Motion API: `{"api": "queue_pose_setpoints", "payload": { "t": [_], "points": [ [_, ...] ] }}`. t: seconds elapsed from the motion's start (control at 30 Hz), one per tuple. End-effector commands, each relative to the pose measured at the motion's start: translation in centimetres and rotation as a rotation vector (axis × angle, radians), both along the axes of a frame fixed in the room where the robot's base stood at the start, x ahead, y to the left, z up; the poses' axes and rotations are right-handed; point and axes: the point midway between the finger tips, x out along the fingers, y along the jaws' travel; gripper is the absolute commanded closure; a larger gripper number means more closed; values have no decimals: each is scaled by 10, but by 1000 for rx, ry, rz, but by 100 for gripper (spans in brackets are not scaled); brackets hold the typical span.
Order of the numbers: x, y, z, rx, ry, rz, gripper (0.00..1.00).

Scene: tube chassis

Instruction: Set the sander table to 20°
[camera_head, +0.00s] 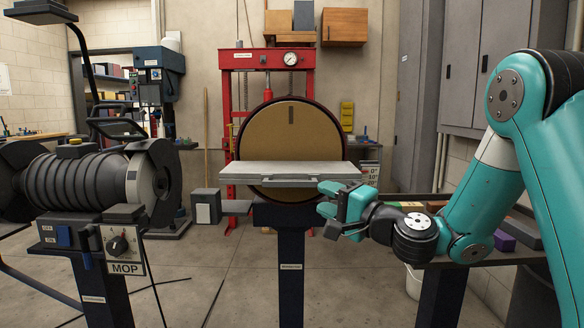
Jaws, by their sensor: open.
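The disc sander stands mid-view, with a large tan disc (290,135) in a dark round housing. Its grey sander table (280,170) juts out in front of the disc and looks about level. A thin bar (285,181) runs along the table's front edge. A white angle scale (370,173) with marks reading 0°, 10° and 20° is at the table's right end; I cannot tell where any pointer stands. My gripper (323,199) is open and empty, just below and in front of the table's right part. I cannot tell whether it touches the bar.
A polishing machine (85,185) with a MOP dial (119,245) stands at the left. A red press frame (226,110) is behind the sander. A bench (480,258) with small items is at the right, behind my arm.

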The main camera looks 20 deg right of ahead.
Motion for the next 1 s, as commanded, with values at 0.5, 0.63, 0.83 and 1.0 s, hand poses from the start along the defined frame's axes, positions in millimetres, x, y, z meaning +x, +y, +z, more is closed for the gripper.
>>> {"api": "queue_pose_setpoints", "payload": {
  "t": [0.5,0.63,0.83,1.0],
  "points": [
    [82,44,14,-3,-1,3,60],
    [87,47,13,-1,0,1,60],
    [88,47,12,-2,-1,1,60],
    [88,47,13,-2,-1,1,85]
  ]
}}
